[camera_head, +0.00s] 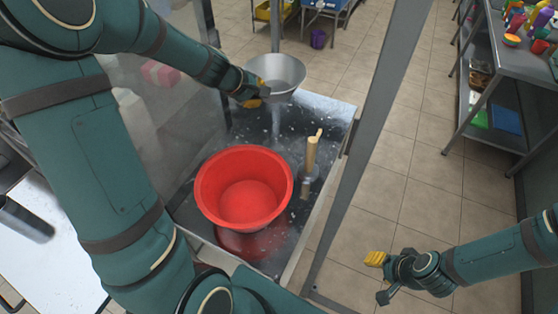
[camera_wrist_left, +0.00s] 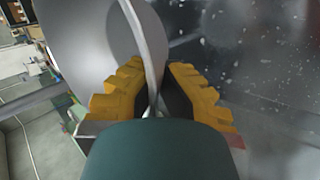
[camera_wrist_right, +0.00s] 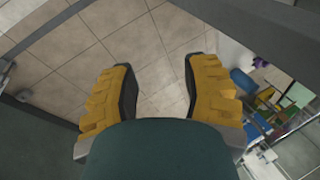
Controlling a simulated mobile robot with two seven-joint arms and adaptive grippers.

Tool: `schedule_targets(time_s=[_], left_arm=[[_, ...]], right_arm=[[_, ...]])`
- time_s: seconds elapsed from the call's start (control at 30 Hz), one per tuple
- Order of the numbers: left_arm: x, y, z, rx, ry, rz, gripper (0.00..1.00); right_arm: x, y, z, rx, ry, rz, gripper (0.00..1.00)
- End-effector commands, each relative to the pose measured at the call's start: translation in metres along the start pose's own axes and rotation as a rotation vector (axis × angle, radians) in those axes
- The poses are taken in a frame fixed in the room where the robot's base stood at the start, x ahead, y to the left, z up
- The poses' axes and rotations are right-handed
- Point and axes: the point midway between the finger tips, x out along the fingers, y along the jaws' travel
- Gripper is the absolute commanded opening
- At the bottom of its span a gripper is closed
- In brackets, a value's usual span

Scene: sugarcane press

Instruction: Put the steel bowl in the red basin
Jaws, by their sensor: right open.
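The steel bowl (camera_head: 283,72) is at the back of the dark wet tabletop, and it seems to be raised above it. My left gripper (camera_head: 262,92) is at the bowl's near-left rim. In the left wrist view, the bowl's rim (camera_wrist_left: 150,45) runs between the yellow fingers of my left gripper (camera_wrist_left: 155,95), which are closed on it. The red basin (camera_head: 244,188) stands upright on the tabletop, nearer than the bowl, and looks empty. My right gripper (camera_head: 380,277) is open and empty, off to the right over the floor. It also shows in the right wrist view (camera_wrist_right: 158,88).
A pale wooden-handled tool (camera_head: 311,155) stands upright right of the basin on the tabletop (camera_head: 335,118). A grey metal post (camera_head: 365,140) rises along the right side. A shelf with colourful items (camera_head: 515,62) is at the far right. Tiled floor (camera_head: 430,150) is open between.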

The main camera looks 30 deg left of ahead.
Motion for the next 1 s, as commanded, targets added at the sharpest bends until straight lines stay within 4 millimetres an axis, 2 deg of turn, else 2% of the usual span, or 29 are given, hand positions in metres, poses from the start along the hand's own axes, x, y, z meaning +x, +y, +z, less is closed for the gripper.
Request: schedule_targets(time_s=[0.03, 0.2, 0.43, 0.7, 1.0], left_arm=[[0.011, -0.009, 0.000, 0.000, 0.001, 0.000, 0.00], [0.024, -0.020, 0.000, 0.000, 0.001, 0.000, 0.00], [0.033, -0.028, 0.000, -0.001, 0.001, 0.000, 0.00], [0.067, -0.057, 0.000, -0.001, 0.000, 0.000, 0.00], [0.084, -0.071, 0.000, -0.001, 0.000, 0.000, 0.00]], right_arm=[[0.015, 0.005, 0.002, 0.000, 0.000, 0.001, 0.47], [0.032, 0.011, 0.004, 0.001, 0.001, 0.005, 0.47], [0.043, 0.015, 0.006, 0.000, 0.000, 0.006, 0.47], [0.071, 0.026, 0.020, -0.008, -0.028, 0.003, 0.47], [0.084, 0.031, 0.028, -0.013, -0.043, 0.001, 0.47]])
